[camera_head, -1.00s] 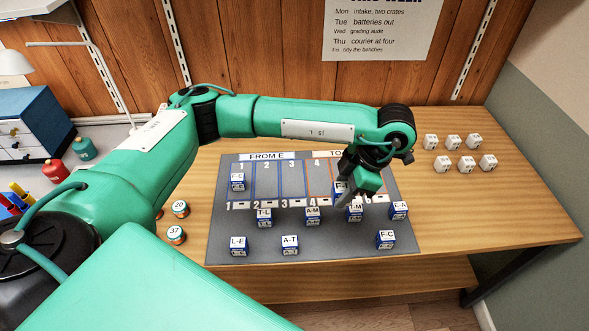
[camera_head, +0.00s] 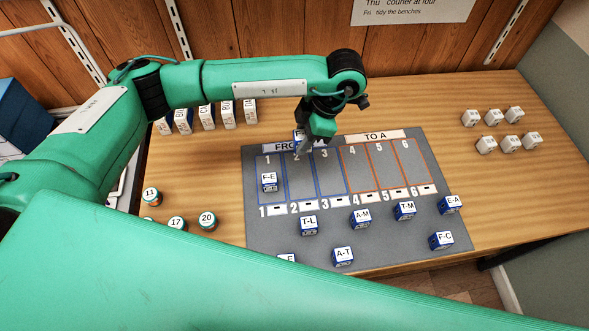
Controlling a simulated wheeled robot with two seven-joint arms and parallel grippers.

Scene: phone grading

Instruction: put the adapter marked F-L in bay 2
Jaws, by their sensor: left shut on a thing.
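My left gripper (camera_head: 306,148) is shut on a small blue and white adapter (camera_head: 298,135) at the far end of bay 2 (camera_head: 300,180). The gripper covers most of this adapter, and its mark cannot be read now. I cannot tell whether it touches the mat. Bay 2 is a blue-outlined lane on the grey mat (camera_head: 270,230), and its visible part is empty. The adapter marked F-E (camera_head: 269,182) stands in bay 1. My right gripper is not in view.
Adapters T-L (camera_head: 308,225), A-M (camera_head: 361,219), T-M (camera_head: 404,211), E-A (camera_head: 449,204), F-C (camera_head: 441,240) and A-T (camera_head: 343,256) stand in front of the bays. Bays 3 to 6 look empty. White blocks (camera_head: 486,145) stand at right, numbered round pots (camera_head: 207,221) at left.

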